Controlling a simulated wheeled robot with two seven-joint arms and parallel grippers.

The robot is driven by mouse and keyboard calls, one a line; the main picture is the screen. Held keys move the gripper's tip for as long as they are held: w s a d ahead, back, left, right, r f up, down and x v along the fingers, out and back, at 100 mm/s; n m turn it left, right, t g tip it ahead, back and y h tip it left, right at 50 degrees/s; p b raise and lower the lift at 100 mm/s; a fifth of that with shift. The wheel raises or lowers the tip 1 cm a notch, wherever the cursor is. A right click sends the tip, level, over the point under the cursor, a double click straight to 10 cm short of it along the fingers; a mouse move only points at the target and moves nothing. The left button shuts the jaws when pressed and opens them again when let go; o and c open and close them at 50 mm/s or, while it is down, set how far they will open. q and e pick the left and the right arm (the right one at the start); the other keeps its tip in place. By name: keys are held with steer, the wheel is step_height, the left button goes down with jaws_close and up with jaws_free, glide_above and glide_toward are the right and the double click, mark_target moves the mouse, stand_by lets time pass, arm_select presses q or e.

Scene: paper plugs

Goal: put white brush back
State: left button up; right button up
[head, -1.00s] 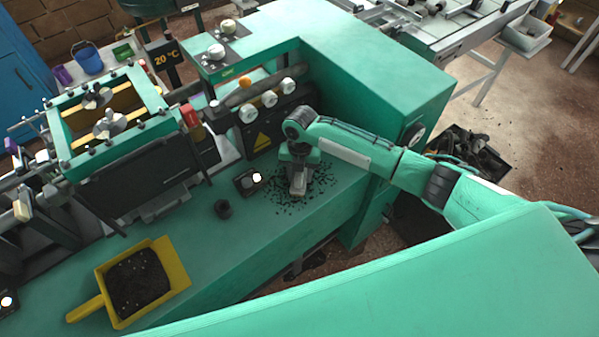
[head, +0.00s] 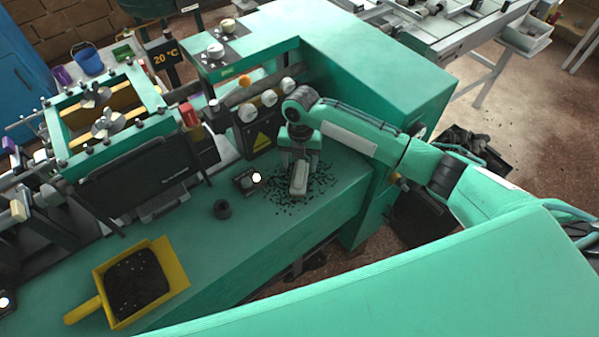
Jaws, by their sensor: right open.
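The white brush (head: 299,182) is a small pale block lying on the green bench top, amid scattered black bits. My right gripper (head: 299,164) points down at the brush's far end, its fingers spread apart. Nothing shows held in it. The gripper hides the brush's far end, and I cannot tell whether the fingers touch it. My left gripper is not in view.
A yellow dustpan (head: 174,264) holding black bits lies at the bench's left front. A black ring (head: 222,209) and a small dark box (head: 246,181) sit left of the brush. A panel with white knobs (head: 267,99) stands behind. Bare bench lies in front.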

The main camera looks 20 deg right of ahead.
mark_target(300, 167)
step_height(300, 167, up, 7)
steer(key=shift+w+d+f+b, duration=0.15)
steer(key=shift+w+b, duration=0.2)
steer(key=shift+b, duration=0.1)
